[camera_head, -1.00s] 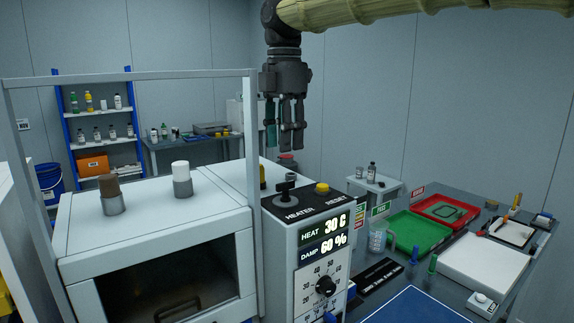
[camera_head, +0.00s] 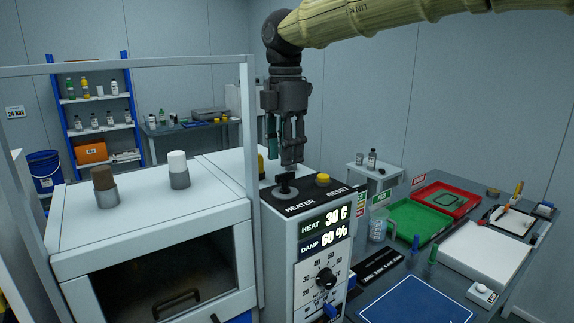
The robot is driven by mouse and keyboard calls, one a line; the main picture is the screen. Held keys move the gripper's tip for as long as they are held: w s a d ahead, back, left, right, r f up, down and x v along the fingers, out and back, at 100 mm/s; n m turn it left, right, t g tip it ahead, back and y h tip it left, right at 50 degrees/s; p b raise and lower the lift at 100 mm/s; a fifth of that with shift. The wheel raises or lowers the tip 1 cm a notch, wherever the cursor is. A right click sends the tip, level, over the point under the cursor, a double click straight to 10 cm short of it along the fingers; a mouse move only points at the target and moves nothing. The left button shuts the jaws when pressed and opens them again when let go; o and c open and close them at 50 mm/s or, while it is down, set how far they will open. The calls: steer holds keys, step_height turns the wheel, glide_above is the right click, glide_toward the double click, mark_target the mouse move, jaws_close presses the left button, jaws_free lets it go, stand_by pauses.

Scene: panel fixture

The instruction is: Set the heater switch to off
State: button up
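The heater switch (camera_head: 286,187) is a black toggle on the black top plate of the control box, above the HEATER label. Its exact position is hard to read. The front display (camera_head: 322,228) reads HEAT 30 C and DAMP 60 %. My gripper (camera_head: 288,160) points straight down just above and slightly behind the switch, with its fingertips close to the switch in the picture. Whether they touch it cannot be told. The fingers look near each other, but the gap between them is unclear.
A yellow RESET button (camera_head: 323,180) sits right of the switch. A metal frame post (camera_head: 251,180) stands close on the left, beside the white chamber (camera_head: 130,228). On the right, a table holds a green tray (camera_head: 402,238), a red tray (camera_head: 462,205) and a beaker (camera_head: 378,227).

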mark_target(286, 173)
steer(key=f, duration=0.3)
steer(key=shift+w+f, duration=0.25)
steer(key=shift+f, duration=0.05)
steer(key=shift+s+f, duration=0.15)
steer(key=shift+f, duration=0.3)
jaws_close()
